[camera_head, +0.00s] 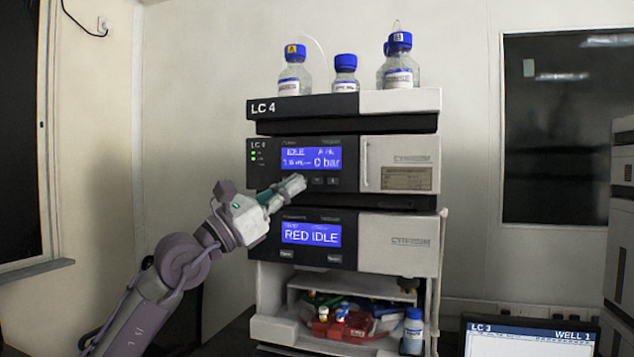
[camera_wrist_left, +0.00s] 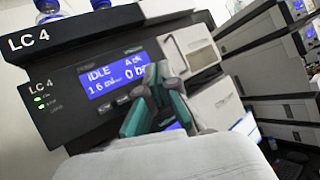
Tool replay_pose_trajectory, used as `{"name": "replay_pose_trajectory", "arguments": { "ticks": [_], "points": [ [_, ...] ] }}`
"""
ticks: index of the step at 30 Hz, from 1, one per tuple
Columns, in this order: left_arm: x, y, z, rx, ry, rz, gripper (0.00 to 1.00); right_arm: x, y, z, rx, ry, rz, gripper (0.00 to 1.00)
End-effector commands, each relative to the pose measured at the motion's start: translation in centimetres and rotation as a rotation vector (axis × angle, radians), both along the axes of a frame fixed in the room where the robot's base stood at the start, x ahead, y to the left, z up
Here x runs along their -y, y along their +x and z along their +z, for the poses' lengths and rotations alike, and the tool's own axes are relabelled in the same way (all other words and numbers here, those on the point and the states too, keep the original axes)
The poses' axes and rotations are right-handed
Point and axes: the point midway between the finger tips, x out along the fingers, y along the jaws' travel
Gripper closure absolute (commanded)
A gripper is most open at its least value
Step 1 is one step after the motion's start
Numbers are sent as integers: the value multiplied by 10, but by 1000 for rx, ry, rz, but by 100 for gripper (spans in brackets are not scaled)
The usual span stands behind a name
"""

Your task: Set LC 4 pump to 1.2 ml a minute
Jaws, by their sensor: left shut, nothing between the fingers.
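The LC 4 stack stands in the middle of the head view. Its pump module (camera_head: 378,165) has a blue display (camera_head: 311,158) reading IDLE, a flow value and 0 bar. In the left wrist view the display (camera_wrist_left: 115,78) shows a flow that looks like 1.6, with its end hidden by my fingers. Small buttons (camera_head: 325,181) sit under the display. My left gripper (camera_head: 299,184) is shut and empty, its fingertips just left of these buttons. I cannot tell whether they touch the panel. My right gripper is not in view.
Below is a module whose display (camera_head: 311,233) reads RED IDLE. Bottles (camera_head: 345,73) with blue caps stand on top. An open bay (camera_head: 345,320) holds a red tray and vials. An LC 3 screen (camera_head: 530,338) is at lower right. Free room lies left of the stack.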

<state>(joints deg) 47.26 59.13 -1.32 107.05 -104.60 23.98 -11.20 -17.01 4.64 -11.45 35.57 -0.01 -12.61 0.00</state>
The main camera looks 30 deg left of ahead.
Motion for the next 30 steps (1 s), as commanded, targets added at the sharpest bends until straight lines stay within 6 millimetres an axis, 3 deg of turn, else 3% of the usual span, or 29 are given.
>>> {"name": "replay_pose_trajectory", "arguments": {
  "ticks": [18,30],
  "points": [
    [-17,71,1,1,-5,-2,100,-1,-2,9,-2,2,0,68],
    [-20,84,0,1,-2,-2,100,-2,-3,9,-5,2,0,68]
  ]
}}
